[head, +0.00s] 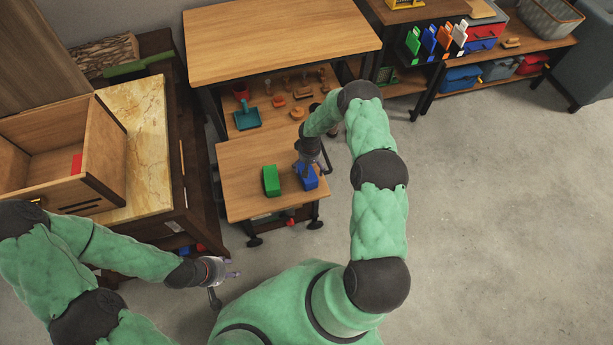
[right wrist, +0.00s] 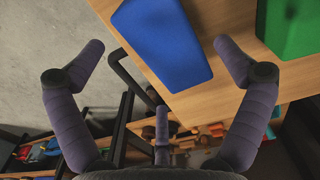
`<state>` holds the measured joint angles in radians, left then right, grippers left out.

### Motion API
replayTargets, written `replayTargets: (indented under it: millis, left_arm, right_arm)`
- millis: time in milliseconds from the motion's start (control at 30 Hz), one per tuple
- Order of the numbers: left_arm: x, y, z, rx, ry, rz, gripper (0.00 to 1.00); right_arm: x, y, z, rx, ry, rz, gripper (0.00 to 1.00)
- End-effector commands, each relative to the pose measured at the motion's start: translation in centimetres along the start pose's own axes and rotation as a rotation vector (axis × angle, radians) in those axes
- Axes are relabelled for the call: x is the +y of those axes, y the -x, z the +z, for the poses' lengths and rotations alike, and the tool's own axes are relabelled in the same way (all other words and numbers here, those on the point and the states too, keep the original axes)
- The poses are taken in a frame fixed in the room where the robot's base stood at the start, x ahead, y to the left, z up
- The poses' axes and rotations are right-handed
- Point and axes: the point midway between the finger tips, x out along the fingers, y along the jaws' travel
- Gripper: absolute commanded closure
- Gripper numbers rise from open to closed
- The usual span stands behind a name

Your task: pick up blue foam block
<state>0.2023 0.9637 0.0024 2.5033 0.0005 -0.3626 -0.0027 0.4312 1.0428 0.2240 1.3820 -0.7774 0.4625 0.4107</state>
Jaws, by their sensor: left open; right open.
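The blue foam block (head: 307,179) lies on the small wooden cart (head: 240,160), near its right edge. My right gripper (head: 307,160) is above the block and partly hides it in the head view. In the right wrist view the blue block (right wrist: 165,42) shows between the two open fingers of my right gripper (right wrist: 155,55), with a gap to each finger. The jaws hold nothing. My left gripper (head: 228,272) is open and empty, low in front of the cart, away from the block.
A green block (head: 271,181) lies left of the blue one; it shows in the right wrist view (right wrist: 290,25). A black handle (right wrist: 127,75) stands at the cart's edge near the right gripper. A teal dustpan (head: 247,118) is farther back. Open floor (head: 490,220) is to the right.

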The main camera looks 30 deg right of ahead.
Motion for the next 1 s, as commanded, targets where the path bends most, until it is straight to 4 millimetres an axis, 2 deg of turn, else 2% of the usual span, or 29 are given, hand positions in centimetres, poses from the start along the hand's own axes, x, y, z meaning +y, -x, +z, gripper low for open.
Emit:
replayTargets:
  millis: [33,100,367,667,933,967,1000]
  left_arm:
    - [-0.1,-0.4,0.0,0.000,0.000,0.000,0.56]
    - [-0.2,-0.6,0.0,0.000,0.000,0.000,0.56]
    - [-0.4,-1.1,0.0,0.000,0.000,0.000,0.56]
    - [-1.1,-3.1,-0.1,0.000,0.000,0.000,0.56]
    - [-1.1,-3.1,-0.1,0.000,0.000,0.000,0.56]
    - [-1.1,-3.1,-0.1,0.000,0.000,0.000,0.56]
    - [-1.1,-3.1,-0.1,0.000,0.000,0.000,0.56]
  right_arm:
    - [0.0,-0.9,0.0,-0.001,0.000,0.000,0.00]
    - [0.0,-1.6,0.1,-0.001,0.000,0.000,0.00]
    - [0.0,-2.8,-0.1,0.000,0.000,-0.001,0.00]
    - [0.0,-6.8,-0.2,-0.001,0.000,-0.002,0.00]
    - [0.1,-7.1,-0.2,0.001,0.000,-0.001,0.00]
    - [0.1,-7.1,-0.2,0.001,0.000,-0.001,0.03]
    - [0.1,-7.1,-0.2,0.001,0.000,-0.001,0.14]
